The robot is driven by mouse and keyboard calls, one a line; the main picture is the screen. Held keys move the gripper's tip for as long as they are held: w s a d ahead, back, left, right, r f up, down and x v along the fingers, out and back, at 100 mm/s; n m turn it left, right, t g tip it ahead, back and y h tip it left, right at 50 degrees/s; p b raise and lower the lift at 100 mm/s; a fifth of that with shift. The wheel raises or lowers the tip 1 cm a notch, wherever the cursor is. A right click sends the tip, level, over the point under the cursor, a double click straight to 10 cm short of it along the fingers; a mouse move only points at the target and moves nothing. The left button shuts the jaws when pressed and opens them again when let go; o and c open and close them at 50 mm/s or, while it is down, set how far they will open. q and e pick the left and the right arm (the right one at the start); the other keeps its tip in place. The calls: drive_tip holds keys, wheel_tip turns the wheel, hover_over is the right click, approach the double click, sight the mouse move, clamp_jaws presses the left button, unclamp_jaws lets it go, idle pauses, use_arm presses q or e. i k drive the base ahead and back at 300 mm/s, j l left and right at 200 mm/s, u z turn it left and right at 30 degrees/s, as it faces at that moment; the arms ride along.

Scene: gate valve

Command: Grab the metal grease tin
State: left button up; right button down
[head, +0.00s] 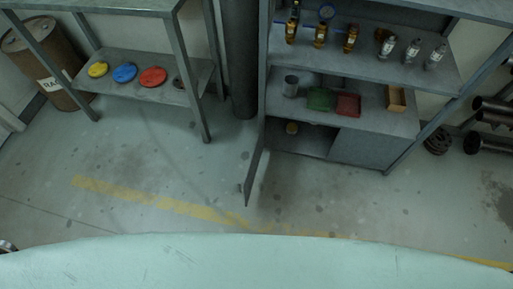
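No gripper touches either one. A small dark and pale part shows at the lower left edge and may belong to my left arm, but no fingers show. My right gripper is out of view.
The cabinet (356,147) has its left door (255,165) swung open toward me. Green (320,99) and red (348,105) bins share the middle shelf. A rack (188,97) with coloured discs stands left. A pale green curved surface (200,262) fills the foreground. Floor between is clear.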

sight(292, 127)
drive_tip(key=j+z, duration=0.25)
drive_tip(key=z, duration=0.25)
drive_tip(key=j+z, duration=0.3)
drive_tip(key=z, duration=0.15)
drive_tip(key=j+z, duration=0.1)
drive_tip(key=j, duration=0.5)
drive_tip(key=k+j+z, duration=0.15)
drive_tip(key=j, duration=0.45)
drive_tip(key=j+z, duration=0.1)
drive_tip(key=j, duration=0.55)
